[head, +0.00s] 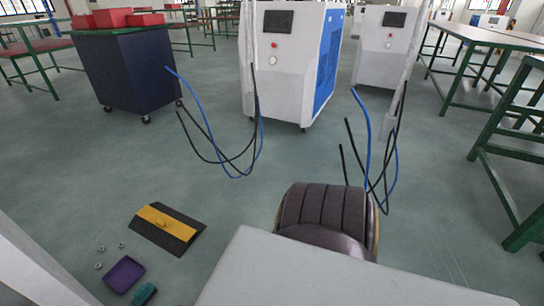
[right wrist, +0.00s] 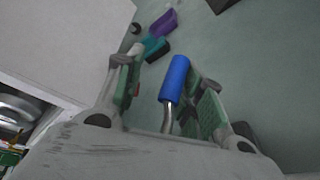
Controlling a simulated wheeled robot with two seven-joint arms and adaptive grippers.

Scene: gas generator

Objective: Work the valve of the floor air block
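A blue cylindrical handle (right wrist: 175,79) on a bent bare-metal rod (right wrist: 168,117) shows in the right wrist view; it looks like the valve's lever. My right gripper (right wrist: 166,75) is open, with one green-padded finger on each side of the handle. Gaps show on both sides, the wider one at the left finger. The lower end of the rod is hidden behind my gripper's body, and the valve body is not visible. In the head view I cannot pick out the handle or either gripper. My left gripper is not in view.
On the floor lie a black-and-yellow wedge (head: 167,229), a purple tray (head: 124,274), a teal object (head: 144,293) and several small nuts. A dark ribbed rounded object (head: 325,209) stands at centre. A blue cabinet (head: 135,75) and white machines stand behind.

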